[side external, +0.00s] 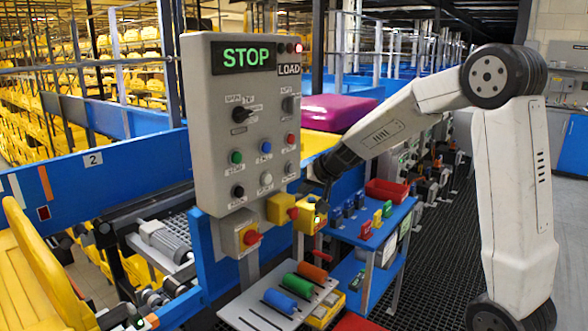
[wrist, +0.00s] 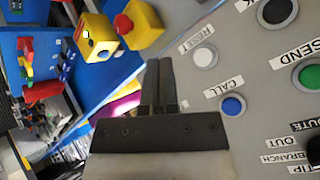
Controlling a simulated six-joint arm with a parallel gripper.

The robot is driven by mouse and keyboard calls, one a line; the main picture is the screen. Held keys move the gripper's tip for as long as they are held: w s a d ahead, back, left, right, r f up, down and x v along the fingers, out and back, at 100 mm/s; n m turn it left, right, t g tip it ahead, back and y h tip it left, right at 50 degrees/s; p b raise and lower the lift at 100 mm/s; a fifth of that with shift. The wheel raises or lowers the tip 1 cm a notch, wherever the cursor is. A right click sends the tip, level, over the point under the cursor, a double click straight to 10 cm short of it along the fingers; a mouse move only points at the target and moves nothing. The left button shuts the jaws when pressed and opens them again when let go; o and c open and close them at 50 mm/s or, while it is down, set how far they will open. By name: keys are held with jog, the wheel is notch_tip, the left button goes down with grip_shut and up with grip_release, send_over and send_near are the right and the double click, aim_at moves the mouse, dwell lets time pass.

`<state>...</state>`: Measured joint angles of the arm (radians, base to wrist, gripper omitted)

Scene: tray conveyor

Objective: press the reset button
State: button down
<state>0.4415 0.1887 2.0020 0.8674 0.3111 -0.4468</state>
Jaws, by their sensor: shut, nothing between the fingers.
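The grey control panel (side external: 215,110) stands upright at the centre left of the side view, with a lit green STOP display (side external: 247,55). The reset button is white; its RESET label is readable in the wrist view (wrist: 204,57), and the white button also shows low on the panel in the side view (side external: 266,179). My gripper (side external: 325,192) is at the right of the panel, partly blurred into dark shapes. In the wrist view its two fingers (wrist: 160,65) are together and empty, to the left of the white button and apart from it in the picture.
A blue call button (wrist: 232,105) and a green send button (wrist: 311,76) sit near the white one. Yellow boxes with red knobs (side external: 280,208) jut out below the panel. A blue shelf (side external: 375,235) with small coloured parts stands to the right.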

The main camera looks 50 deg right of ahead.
aim_at(270, 183)
jog(key=w, duration=0.8)
jog(key=shift+w, duration=1.05)
dwell(3.3)
jog(key=shift+s, duration=0.95)
dwell(0.3)
jog(key=shift+s, duration=2.5)
